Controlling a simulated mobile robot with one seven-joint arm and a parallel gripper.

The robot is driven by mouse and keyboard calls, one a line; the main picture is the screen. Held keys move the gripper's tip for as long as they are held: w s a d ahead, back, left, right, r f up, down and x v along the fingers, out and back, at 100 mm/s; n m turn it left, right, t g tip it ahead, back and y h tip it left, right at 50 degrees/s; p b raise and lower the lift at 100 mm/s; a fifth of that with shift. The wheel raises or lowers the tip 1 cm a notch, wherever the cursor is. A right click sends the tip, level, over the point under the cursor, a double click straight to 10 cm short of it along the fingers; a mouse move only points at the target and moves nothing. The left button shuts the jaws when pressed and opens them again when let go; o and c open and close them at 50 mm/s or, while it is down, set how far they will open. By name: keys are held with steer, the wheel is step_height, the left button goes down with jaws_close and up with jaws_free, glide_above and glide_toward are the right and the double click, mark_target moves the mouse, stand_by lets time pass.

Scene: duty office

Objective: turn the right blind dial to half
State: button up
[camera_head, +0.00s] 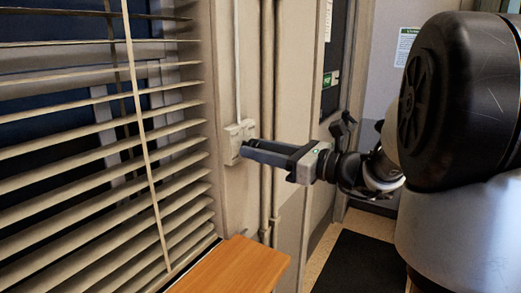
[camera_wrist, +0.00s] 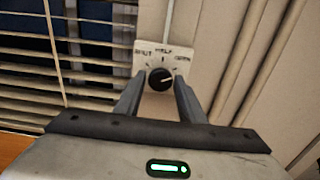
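The blind dial is a round black knob (camera_wrist: 160,79) on a pale wall plate (camera_wrist: 148,60), just ahead of my gripper in the wrist view. The plate carries labels that seem to read shut at left, half at top and open at right. A light pointer mark on the knob points roughly right, toward the open side. My gripper (camera_wrist: 159,88) is open, one finger on each side of the knob; I cannot tell whether they touch it. In the head view my gripper (camera_head: 250,151) reaches the wall plate (camera_head: 231,138), and its fingers hide the knob.
Slatted window blinds (camera_head: 90,150) with tilted slats fill the left. Vertical pipes (camera_head: 267,90) run down the wall just right of the plate. A wooden surface (camera_head: 232,268) lies below. A dark mat (camera_head: 355,265) lies on the floor at right.

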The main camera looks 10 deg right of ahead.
steer(key=c, duration=0.6)
steer(key=shift+c, duration=0.2)
steer(key=shift+f+n+b, duration=0.1)
steer(key=shift+n+b, duration=0.2)
steer(key=shift+b, duration=0.15)
steer(key=n+b, duration=1.1)
steer(key=b, duration=0.2)
steer(key=o, duration=1)
